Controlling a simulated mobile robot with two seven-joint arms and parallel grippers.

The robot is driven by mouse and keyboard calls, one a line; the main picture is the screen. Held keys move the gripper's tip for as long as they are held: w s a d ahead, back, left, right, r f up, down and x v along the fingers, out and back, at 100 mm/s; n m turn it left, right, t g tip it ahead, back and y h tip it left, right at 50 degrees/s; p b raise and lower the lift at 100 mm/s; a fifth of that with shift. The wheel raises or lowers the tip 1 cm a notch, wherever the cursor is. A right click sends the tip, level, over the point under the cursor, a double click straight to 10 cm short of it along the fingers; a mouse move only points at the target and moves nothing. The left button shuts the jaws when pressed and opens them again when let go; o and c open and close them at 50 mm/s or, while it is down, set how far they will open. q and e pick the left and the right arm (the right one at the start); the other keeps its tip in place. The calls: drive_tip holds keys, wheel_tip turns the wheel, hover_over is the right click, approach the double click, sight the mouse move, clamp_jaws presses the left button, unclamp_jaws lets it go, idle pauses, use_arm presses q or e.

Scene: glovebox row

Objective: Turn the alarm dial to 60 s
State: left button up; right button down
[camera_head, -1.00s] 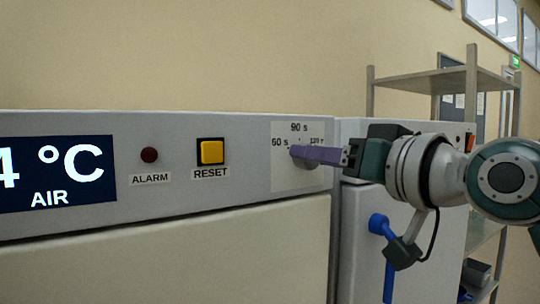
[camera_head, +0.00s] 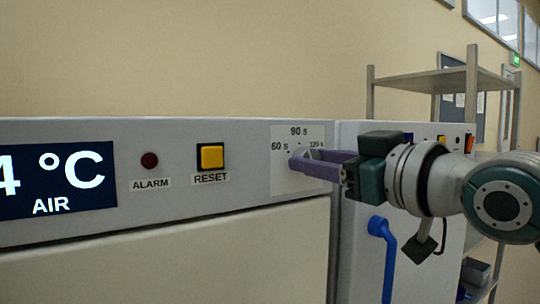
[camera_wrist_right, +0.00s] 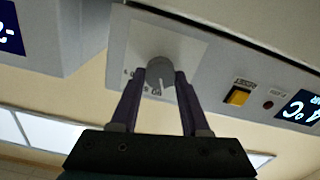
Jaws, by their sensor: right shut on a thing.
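The alarm dial (camera_wrist_right: 160,72) is a grey round knob on a pale scale plate (camera_head: 284,134) marked 60 s, 90 s and 120 s. In the head view the dial is largely hidden by my right gripper (camera_head: 303,159). The right wrist view shows the two purple fingers of my right gripper (camera_wrist_right: 159,82) on either side of the knob, shut on it. A pale line shows on the knob's face there, near the partly hidden markings; I cannot tell exactly which mark it points to. My left gripper is not in view.
Left of the dial on the same panel are a yellow RESET button (camera_head: 212,157), a dark red ALARM lamp (camera_head: 149,160) and a blue display (camera_head: 60,180). A blue handle (camera_head: 385,245) hangs below my right arm. A metal shelf (camera_head: 440,80) stands behind at the right.

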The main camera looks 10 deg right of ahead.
drive_tip(key=shift+a+n+p, duration=0.1)
drive_tip(key=shift+n+p, duration=0.9)
drive_tip(key=shift+n, duration=2.3)
drive_tip(key=shift+c, duration=1.9)
unclamp_jaws()
drive_tip(key=b+v, duration=0.2)
drive_tip(key=v, duration=0.8)
